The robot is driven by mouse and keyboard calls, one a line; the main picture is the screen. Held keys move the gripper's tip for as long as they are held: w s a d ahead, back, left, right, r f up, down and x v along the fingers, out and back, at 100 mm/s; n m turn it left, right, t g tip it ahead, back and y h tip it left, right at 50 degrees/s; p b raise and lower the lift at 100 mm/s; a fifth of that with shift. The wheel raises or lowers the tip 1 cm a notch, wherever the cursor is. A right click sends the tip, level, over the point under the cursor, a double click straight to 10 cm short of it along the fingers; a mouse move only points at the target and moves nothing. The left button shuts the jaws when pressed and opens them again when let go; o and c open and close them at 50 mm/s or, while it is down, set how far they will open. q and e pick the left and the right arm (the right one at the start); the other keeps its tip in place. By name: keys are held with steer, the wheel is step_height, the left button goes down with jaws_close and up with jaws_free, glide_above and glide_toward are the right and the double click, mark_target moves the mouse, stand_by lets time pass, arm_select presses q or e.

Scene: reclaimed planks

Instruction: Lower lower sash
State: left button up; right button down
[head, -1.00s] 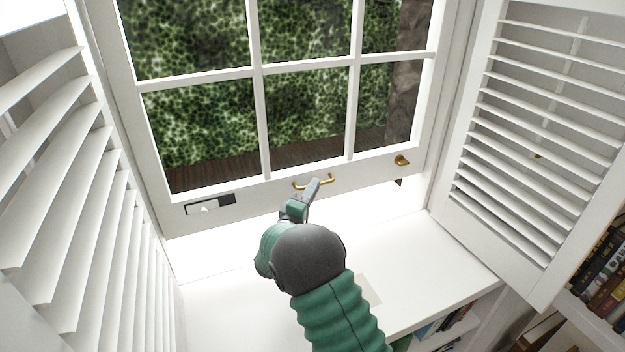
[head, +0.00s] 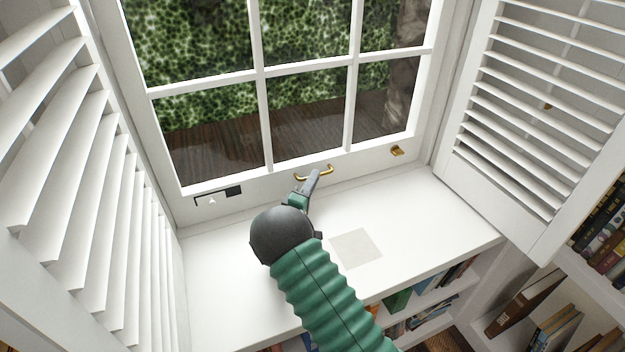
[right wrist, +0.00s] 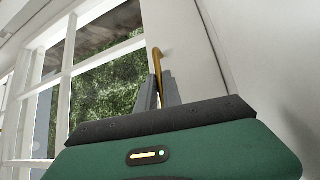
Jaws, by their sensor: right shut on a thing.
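The white lower sash (head: 262,188) of the window fills the upper middle of the head view, with its bottom rail close above the white sill. I cannot tell whether the rail touches the sill. A curved brass handle (head: 328,170) is fixed to the middle of this rail. My right gripper (head: 311,178) is shut on the handle. The right wrist view shows the brass handle (right wrist: 156,62) between the grey fingers of the right gripper (right wrist: 158,88). The left gripper is not in view.
Louvred shutters stand open at left (head: 95,180) and right (head: 525,125). A small brass fitting (head: 397,151) sits at the rail's right. A pale square (head: 356,248) lies on the clear sill (head: 430,222). Bookshelves (head: 500,290) stand below right.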

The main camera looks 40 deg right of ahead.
steer(key=c, duration=1.5)
jaws_free()
steer(key=shift+f, duration=0.6)
steer(key=shift+r, duration=0.3)
steer(key=s+a+r+p, duration=0.4)
steer(key=s+a, duration=0.6)
steer(key=s, duration=0.2)
steer(key=shift+s+r, duration=0.2)
steer(key=shift+p, duration=0.3)
